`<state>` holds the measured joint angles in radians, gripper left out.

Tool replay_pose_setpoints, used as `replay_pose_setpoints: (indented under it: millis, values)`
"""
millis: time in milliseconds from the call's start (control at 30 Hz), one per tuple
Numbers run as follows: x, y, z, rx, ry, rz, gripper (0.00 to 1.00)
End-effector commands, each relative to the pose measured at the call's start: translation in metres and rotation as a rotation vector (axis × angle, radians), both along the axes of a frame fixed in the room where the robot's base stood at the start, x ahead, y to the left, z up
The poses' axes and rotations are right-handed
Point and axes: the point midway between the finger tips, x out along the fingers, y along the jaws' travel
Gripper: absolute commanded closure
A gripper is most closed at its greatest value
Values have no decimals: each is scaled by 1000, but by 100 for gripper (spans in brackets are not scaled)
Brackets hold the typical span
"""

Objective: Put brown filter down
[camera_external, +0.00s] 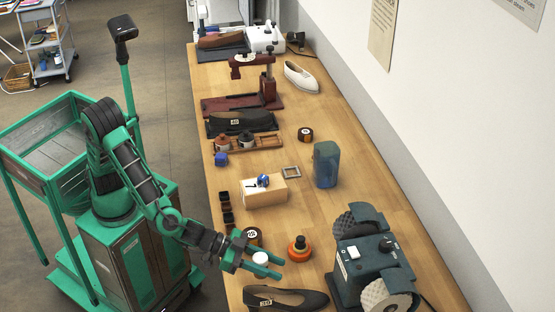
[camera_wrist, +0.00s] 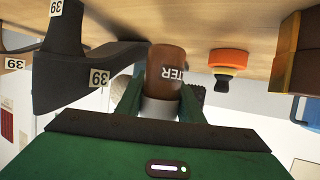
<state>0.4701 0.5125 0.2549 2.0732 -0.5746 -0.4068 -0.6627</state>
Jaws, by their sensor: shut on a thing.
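The brown filter is a brown cylinder (camera_wrist: 165,62) with a white cap and a label of which "TER" shows upside down in the wrist view. My gripper (camera_wrist: 160,98) is shut on it, with a green finger on each side near the white end. In the external view my gripper (camera_external: 270,266) is over the near part of the bench, and only the white cap (camera_external: 260,258) shows between the fingers. The brown end points toward the bench top (camera_wrist: 195,20). I cannot tell whether it touches the wood.
A black heeled shoe (camera_external: 285,299) lies close on the near side, tagged 39 in the wrist view (camera_wrist: 75,65). An orange and black piece (camera_external: 299,248) stands just beyond my fingers. A teal machine (camera_external: 375,262) is at right. Bare wood (camera_external: 340,215) lies farther back.

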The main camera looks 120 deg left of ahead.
Motion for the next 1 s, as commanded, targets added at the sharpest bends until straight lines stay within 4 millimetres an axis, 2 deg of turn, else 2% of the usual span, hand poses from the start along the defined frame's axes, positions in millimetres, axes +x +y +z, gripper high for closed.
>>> replay_pose_setpoints:
  millis: [267, 633, 667, 700, 1000]
  values:
    - [0, 1, -35, 2, 3, 0, 89]
    - [0, 1, -39, 1, 1, 1, 89]
    - [0, 1, -39, 1, 1, 1, 59]
    - [0, 1, -39, 1, 1, 1, 49]
    - [0, 1, -38, 0, 1, 1, 47]
